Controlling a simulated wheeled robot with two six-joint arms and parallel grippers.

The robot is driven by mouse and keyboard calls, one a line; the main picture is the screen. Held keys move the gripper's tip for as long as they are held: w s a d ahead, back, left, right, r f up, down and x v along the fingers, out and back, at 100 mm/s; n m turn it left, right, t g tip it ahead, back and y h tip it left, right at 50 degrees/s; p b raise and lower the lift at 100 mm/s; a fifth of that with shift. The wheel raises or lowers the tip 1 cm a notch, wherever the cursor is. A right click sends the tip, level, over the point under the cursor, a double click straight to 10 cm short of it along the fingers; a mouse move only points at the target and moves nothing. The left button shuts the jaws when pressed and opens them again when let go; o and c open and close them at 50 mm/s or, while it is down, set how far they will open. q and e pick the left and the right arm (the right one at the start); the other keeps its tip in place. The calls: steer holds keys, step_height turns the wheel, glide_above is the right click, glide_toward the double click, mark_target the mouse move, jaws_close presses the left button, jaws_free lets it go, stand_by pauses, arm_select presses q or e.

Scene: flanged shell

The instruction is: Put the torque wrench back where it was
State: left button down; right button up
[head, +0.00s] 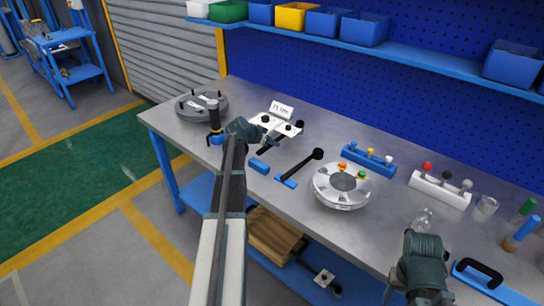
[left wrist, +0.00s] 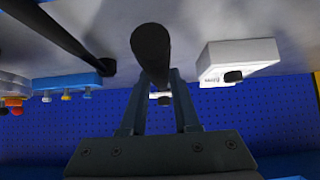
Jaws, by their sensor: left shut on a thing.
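My left gripper (head: 268,133) is shut on a black bar, seemingly the torque wrench (head: 279,141), beside a white stand with black knobs (head: 287,129). In the left wrist view the bar's round black end (left wrist: 152,45) faces the camera, between the fingers (left wrist: 163,85). The bar's far part is hidden. Another black rod with a round end (head: 303,166) lies at two small blue blocks (head: 258,166); it also shows in the left wrist view (left wrist: 62,33).
A round grey flange (head: 202,105) and an upright black tool with a yellow band (head: 213,115) stand at the left. A light round flanged part (head: 341,187) sits right of the rod. Knobbed blue (head: 369,161) and white (head: 440,190) blocks stand behind. A sign (head: 281,109) reads about 75 Nm.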

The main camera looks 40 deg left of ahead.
arm_select(q)
step_height(320, 180, down, 4)
steer(key=b, duration=0.3)
steer(key=shift+b, duration=0.35)
steer(key=shift+r, duration=0.15)
steer(key=c, duration=1.1)
jaws_free()
steer(key=shift+f, duration=0.2)
steer(key=o, duration=0.5)
steer(key=shift+r, duration=0.1)
steer(key=shift+c, duration=0.2)
